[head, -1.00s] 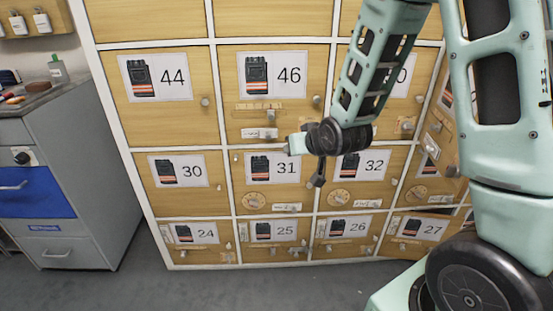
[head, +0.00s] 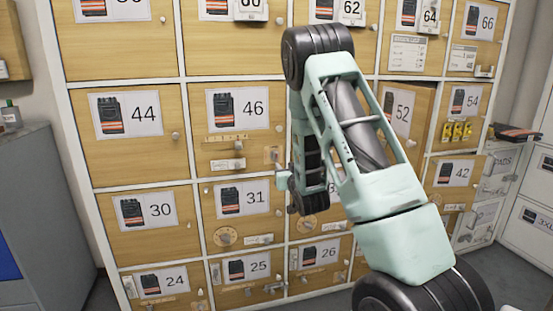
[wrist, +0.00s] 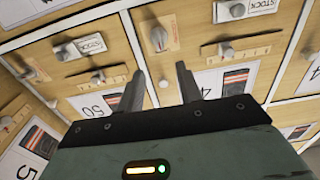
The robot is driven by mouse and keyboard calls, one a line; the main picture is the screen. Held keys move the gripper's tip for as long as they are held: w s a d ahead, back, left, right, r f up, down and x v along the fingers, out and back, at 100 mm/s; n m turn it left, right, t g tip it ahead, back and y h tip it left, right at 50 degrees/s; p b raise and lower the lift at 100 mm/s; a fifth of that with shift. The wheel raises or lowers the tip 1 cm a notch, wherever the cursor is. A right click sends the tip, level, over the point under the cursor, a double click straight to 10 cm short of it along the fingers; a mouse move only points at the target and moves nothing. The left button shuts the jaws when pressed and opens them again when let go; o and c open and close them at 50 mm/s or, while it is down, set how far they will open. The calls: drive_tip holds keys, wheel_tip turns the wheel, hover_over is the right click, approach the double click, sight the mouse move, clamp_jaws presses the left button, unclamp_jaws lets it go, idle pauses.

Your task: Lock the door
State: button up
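My gripper (head: 283,180) is in front of the lockers, near the lower right corner of door 46 (head: 205,108). In the wrist view its two fingers (wrist: 161,78) are apart with nothing between them. A grey turn knob on a tan plate (wrist: 158,38) sits just beyond the fingertips, not touched as far as I can see; the plate also shows in the head view (head: 274,155). Door 46 looks flush with its frame. Door 50 (wrist: 128,78) shows left of the divider in the wrist view and is hidden by my arm in the head view.
Door 46 also carries a slider on a scale (wrist: 230,50) and a STOCK latch (wrist: 236,9). Door 52 (head: 418,92) appears to stand ajar at right. A grey cabinet (head: 40,200) stands at left. More numbered doors surround this spot.

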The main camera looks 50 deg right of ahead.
sight(277, 155)
drive_tip(key=x, duration=1.1)
drive_tip(key=shift+a, duration=0.1)
clamp_jaws()
